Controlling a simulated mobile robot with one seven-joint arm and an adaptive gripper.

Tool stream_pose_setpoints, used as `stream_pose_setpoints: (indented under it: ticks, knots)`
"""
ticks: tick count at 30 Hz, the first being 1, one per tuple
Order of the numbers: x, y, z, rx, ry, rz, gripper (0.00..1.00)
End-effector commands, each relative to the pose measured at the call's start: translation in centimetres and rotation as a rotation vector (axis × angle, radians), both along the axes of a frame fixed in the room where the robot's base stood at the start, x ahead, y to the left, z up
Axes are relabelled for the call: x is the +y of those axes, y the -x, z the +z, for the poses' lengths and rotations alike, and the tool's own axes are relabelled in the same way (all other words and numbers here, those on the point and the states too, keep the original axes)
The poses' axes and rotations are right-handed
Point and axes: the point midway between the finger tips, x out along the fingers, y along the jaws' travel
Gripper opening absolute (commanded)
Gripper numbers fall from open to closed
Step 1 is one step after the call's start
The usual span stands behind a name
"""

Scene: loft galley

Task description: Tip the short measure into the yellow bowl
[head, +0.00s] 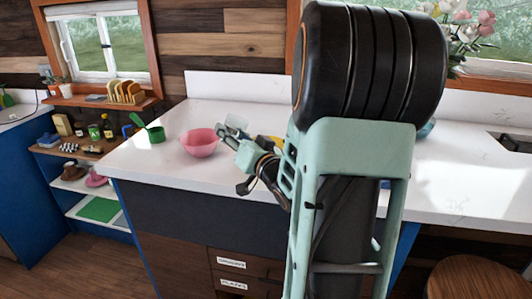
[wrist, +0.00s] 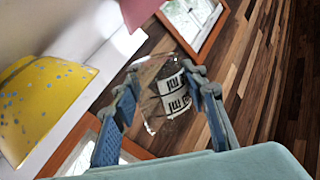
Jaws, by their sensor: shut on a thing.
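My gripper (head: 243,142) is shut on a small clear measure (head: 236,123), above the counter just right of the pink bowl. In the wrist view the clear measure (wrist: 150,72) sits between the two blue-padded fingers (wrist: 165,90). Dark and white markings show on or through its wall; I cannot tell its contents. It looks tilted in the head view. The yellow bowl (wrist: 40,105), speckled blue, is at the left of the wrist view, apart from the measure. In the head view only a sliver of the yellow bowl (head: 277,140) shows behind my arm.
A pink bowl (head: 200,144) stands on the white counter (head: 150,165), left of my gripper. A green scoop (head: 155,133) with a raised handle is farther left. My arm hides the middle of the counter. Two windows, a toast rack (head: 125,91) and shelves lie beyond.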

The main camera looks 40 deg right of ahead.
Motion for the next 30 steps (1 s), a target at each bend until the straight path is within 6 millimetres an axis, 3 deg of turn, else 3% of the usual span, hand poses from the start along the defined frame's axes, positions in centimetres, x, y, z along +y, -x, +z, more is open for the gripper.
stream_pose_setpoints:
  ticks: [3, 12, 22, 30]
  knots:
    - [0.6, -0.2, -1.4, 0.017, 0.068, 0.002, 0.12]
    - [2.2, -0.6, -2.9, 0.082, 0.313, 0.005, 0.12]
    - [2.7, -0.8, -5.7, 0.106, 0.408, 0.007, 0.12]
    - [3.0, -0.8, -6.8, 0.118, 0.457, 0.007, 0.12]
